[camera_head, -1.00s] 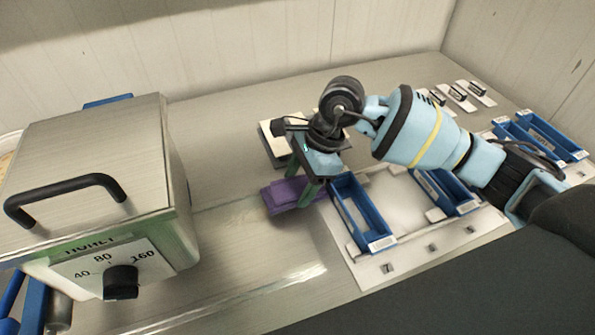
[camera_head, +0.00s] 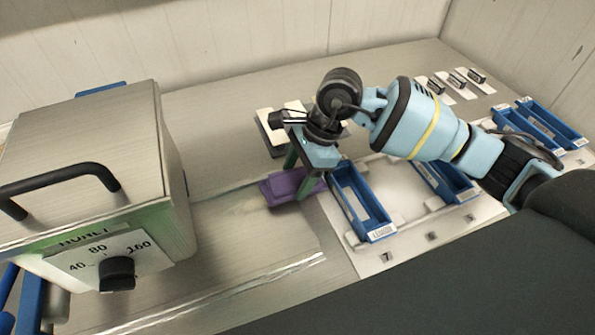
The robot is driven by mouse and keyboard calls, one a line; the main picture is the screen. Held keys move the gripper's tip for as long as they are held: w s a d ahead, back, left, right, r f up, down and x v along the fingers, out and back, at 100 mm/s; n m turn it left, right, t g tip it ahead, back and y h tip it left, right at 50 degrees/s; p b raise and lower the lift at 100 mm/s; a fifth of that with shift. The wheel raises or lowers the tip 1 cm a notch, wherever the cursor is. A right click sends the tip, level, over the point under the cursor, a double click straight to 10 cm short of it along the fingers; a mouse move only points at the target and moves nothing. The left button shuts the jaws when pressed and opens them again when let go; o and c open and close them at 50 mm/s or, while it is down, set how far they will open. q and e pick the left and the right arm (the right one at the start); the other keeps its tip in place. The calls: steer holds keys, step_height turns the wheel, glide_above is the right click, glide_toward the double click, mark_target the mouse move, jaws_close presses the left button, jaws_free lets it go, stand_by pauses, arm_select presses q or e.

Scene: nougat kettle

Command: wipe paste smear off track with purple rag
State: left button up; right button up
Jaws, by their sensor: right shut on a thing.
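The purple rag (camera_head: 280,189) lies folded at the right end of the track (camera_head: 260,245), a pale flat strip running right from the kettle. My right gripper (camera_head: 299,177) points down and is shut on the rag, which is at or very near the track surface. A faint beige paste smear (camera_head: 240,208) shows on the track just left of the rag. Part of the smear may be hidden under the rag. My left gripper is not in view.
The metal kettle (camera_head: 90,170) with a black handle and dial stands at the left. A blue tray (camera_head: 360,205) on a white numbered board (camera_head: 410,235) sits right beside the rag. More blue trays (camera_head: 550,125) lie farther right.

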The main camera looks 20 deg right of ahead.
mark_target(277, 185)
steer(key=shift+f, duration=0.3)
steer(key=shift+a+r, duration=0.15)
steer(key=shift+a, duration=1.75)
steer(key=shift+s+a, duration=0.1)
steer(key=shift+a, duration=1.8)
steer(key=shift+a, duration=0.1)
steer(key=shift+s+a+f, duration=0.1)
steer(key=shift+a+f, duration=0.05)
steer(key=shift+a, duration=0.8)
steer(key=shift+a+f, duration=0.15)
steer(key=shift+a, duration=0.75)
